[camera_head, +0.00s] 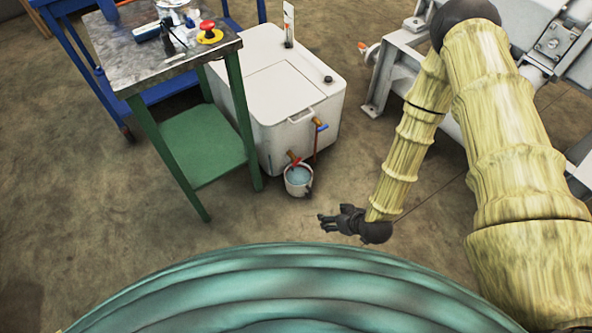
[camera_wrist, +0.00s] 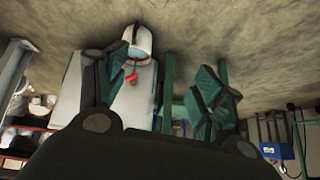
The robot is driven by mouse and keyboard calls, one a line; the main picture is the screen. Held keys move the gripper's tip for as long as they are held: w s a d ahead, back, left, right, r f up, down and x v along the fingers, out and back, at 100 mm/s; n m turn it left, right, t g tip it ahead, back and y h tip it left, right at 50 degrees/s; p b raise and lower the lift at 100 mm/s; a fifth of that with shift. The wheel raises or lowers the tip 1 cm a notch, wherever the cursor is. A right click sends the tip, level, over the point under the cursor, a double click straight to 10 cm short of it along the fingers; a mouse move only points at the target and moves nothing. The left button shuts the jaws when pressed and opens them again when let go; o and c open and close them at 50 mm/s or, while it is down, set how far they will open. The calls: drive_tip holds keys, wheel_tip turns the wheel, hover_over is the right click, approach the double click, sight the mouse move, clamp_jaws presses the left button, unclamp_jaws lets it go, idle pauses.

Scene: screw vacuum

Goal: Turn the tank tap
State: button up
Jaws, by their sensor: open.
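The white tank (camera_head: 262,88) stands on the floor beyond my gripper. On its near side is a lower orange-red tap (camera_head: 293,157) above a small white bucket (camera_head: 298,181) of bluish liquid. Higher up is another orange fitting with a blue handle (camera_head: 321,126). My gripper (camera_head: 324,222) is open and empty, low near the floor, on the near side of the bucket and apart from it. In the wrist view the scene looks upside down: the bucket (camera_wrist: 137,40), red tap (camera_wrist: 131,77) and tank (camera_wrist: 135,104) show between my open fingers (camera_wrist: 158,85).
A green-legged metal table (camera_head: 118,48) with a red emergency button (camera_head: 207,28) stands left of the tank. A blue cart (camera_head: 80,70) is behind it. Grey machinery (camera_head: 400,70) stands at right. A thin red pipe (camera_head: 316,147) runs down the tank. Floor around my gripper is clear.

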drive_tip(key=w+a+f+n+t+y+b, duration=0.3)
drive_tip(key=w+a+f+t+b, duration=0.15)
drive_tip(key=w+f+b, duration=0.65)
drive_tip(key=n+t+y+b, duration=0.3)
drive_tip(key=n+t+b, duration=0.15)
drive_tip(key=b, duration=0.85)
approach(297, 163)
drive_tip(key=shift+w+d+b, duration=0.1)
drive_tip(key=shift+w+b, duration=0.2)
drive_tip(key=shift+b, duration=0.1)
drive_tip(key=shift+b+x, duration=2.4)
drive_tip(key=shift+x, duration=2.75)
drive_tip(key=c, duration=1)
drive_tip(key=shift+a, duration=0.25)
drive_tip(key=shift+d, duration=0.15)
